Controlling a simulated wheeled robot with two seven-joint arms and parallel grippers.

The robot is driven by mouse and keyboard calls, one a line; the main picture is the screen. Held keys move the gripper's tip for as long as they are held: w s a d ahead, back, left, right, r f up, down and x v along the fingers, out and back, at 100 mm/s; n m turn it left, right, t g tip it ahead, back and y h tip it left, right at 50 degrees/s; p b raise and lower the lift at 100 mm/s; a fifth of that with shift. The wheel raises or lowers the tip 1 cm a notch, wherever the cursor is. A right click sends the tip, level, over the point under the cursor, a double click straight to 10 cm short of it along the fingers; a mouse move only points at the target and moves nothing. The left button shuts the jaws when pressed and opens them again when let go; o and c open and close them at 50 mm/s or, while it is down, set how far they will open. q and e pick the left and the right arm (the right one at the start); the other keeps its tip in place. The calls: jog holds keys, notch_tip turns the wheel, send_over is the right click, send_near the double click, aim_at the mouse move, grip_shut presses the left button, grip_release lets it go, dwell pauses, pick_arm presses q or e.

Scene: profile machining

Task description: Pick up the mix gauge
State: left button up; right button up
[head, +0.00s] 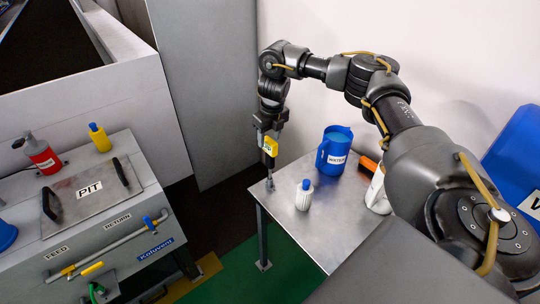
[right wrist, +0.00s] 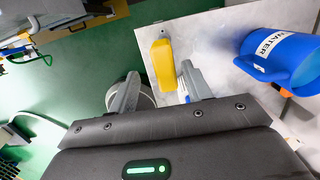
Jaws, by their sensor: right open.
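A yellow block-like piece, which I take for the mix gauge (right wrist: 162,65), shows in the right wrist view beyond and between my right fingertips. Its label or dial cannot be read there. In the head view a small yellow piece with dark marking (head: 270,143) shows at the end of my right arm; I cannot tell whether it is the same thing. My right gripper (right wrist: 158,88) is open, its two grey fingers spread apart. In the head view it (head: 269,180) points down over the far left corner of the metal table (head: 325,228). My left gripper is not in view.
A white bottle with a blue cap (head: 304,194) and a blue WATER jug (head: 334,152) stand on the table. An orange-and-black item (head: 368,164) lies beside the jug. At left, a machine with a PIT lid (head: 90,193) carries red and yellow bottles. Green floor lies between.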

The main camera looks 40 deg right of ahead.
jog(key=p, duration=0.1)
send_over(270, 165)
jog(key=w+d, duration=0.1)
jog(key=w, duration=0.1)
jog(key=f, duration=0.4)
jog(key=shift+s+d+f, duration=0.2)
jog(key=shift+s+f, duration=0.05)
jog(key=shift+f, duration=0.3)
jog(key=shift+a, duration=0.1)
jog(key=shift+c, duration=0.4)
jog(key=c, duration=1)
